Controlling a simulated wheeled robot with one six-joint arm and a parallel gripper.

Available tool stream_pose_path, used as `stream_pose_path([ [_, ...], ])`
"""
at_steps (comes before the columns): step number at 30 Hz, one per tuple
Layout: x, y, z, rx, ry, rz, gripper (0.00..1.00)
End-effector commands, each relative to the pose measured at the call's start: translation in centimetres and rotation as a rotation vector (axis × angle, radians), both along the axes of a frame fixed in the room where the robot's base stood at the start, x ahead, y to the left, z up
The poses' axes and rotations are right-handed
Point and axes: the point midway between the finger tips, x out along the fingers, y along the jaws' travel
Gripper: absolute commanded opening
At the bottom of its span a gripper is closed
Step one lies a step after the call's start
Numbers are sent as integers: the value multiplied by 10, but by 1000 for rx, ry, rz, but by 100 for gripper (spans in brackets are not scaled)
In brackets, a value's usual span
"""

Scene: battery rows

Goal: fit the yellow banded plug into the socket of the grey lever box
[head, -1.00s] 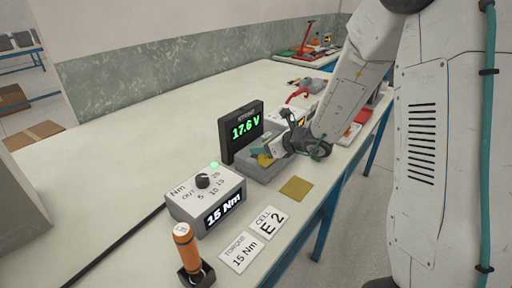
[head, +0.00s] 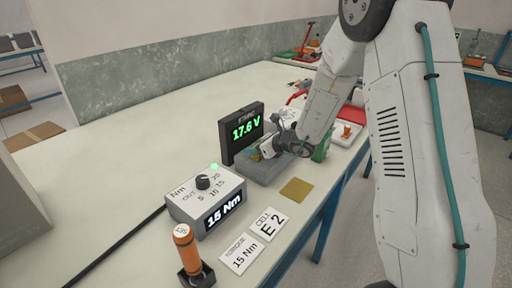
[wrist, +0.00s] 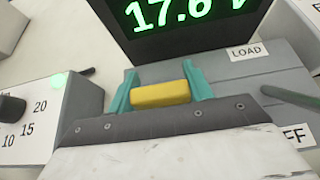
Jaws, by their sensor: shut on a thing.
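The yellow plug (wrist: 162,93) is held crosswise between the teal fingertips of my gripper (wrist: 162,90) in the wrist view. Its bands cannot be made out. The grey lever box (wrist: 228,66) lies just below and beyond the plug, with a LOAD label, a dark lever (wrist: 292,99) at right and a partly cut-off OFF label. In the head view my gripper (head: 260,151) is low over the grey lever box (head: 255,172), in front of the voltage display. The socket is not visible, and I cannot tell whether the plug touches the box.
A black display (head: 243,131) reading 17.6 V stands at the box's back. A torque box (head: 207,200) reading 15 Nm is to the left, with an orange-handled tool (head: 184,248) in front. Cards and a brass-coloured plate (head: 297,189) lie near the bench edge. Red and green items stand beyond my wrist.

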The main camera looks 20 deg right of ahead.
Motion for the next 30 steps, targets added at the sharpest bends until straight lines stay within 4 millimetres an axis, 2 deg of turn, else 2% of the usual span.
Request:
stream_pose_path([
  [2,0,0,-3,1,0,0,26],
  [3,0,0,-2,0,0,0,59],
  [5,0,0,-2,0,0,0,72],
  [17,-4,-4,4,0,-1,-2,72],
  [30,-68,-46,47,-1,-2,-3,72],
])
